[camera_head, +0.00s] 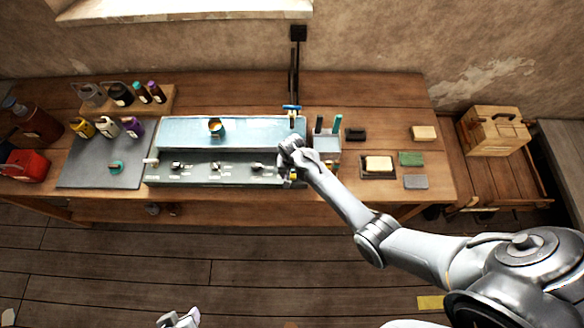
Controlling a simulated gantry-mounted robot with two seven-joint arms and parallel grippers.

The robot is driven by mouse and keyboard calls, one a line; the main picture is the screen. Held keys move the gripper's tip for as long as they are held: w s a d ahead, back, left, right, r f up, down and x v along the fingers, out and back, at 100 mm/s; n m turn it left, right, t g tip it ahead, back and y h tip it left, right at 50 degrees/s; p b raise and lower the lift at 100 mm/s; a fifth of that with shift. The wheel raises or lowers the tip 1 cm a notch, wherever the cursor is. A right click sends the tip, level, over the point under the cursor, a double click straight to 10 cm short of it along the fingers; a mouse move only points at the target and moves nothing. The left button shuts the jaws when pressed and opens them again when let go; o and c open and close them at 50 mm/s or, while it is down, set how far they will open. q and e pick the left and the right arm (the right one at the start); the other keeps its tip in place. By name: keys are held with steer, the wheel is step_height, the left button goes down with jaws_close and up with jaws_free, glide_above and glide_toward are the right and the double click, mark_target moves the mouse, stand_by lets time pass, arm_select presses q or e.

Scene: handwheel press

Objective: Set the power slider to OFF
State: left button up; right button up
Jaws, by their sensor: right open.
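A long machine with a pale blue top (180,130) and a dark grey front panel (235,175) stands on the wooden bench. Several small controls sit along the panel, among them a middle one (215,167). I cannot read the labels or tell for sure which is the power slider. My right gripper (291,180) is open at the panel's right end, beside small yellow parts. The wrist hides much of that spot, and I cannot tell if the fingers touch anything. Part of my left gripper (180,319) shows at the bottom edge, away from the bench; its jaw state is unclear.
An orange-brown cup (216,127) stands on the blue top. Left are a grey mat (95,165) with bottles and a red container (27,164). Right are a tool holder (326,143), a soap-like block (378,163) on a tray, and sponges. A crate (492,131) stands far right.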

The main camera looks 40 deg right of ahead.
mark_target(293, 176)
step_height(293, 176, up, 10)
steer(key=shift+r, duration=0.2)
stand_by(0.5)
steer(key=s+f+n+g+p, duration=0.1)
steer(key=s+f+p, duration=0.1)
steer(key=s, duration=0.9)
steer(key=s+f+g+p, duration=0.1)
steer(key=s+f, duration=0.2)
steer(key=s, duration=0.7)
steer(key=s+a+r+n+t+p, duration=0.15)
steer(key=s+r+n, duration=0.3)
steer(key=r, duration=0.55)
step_height(293, 176, up, 9)
steer(key=w+a+n+t, duration=0.2)
steer(key=n+t, duration=0.1)
steer(key=t, duration=0.1)
steer(key=shift+w+a+n, duration=0.2)
steer(key=shift+w+n, duration=0.1)
steer(key=shift+n, duration=0.05)
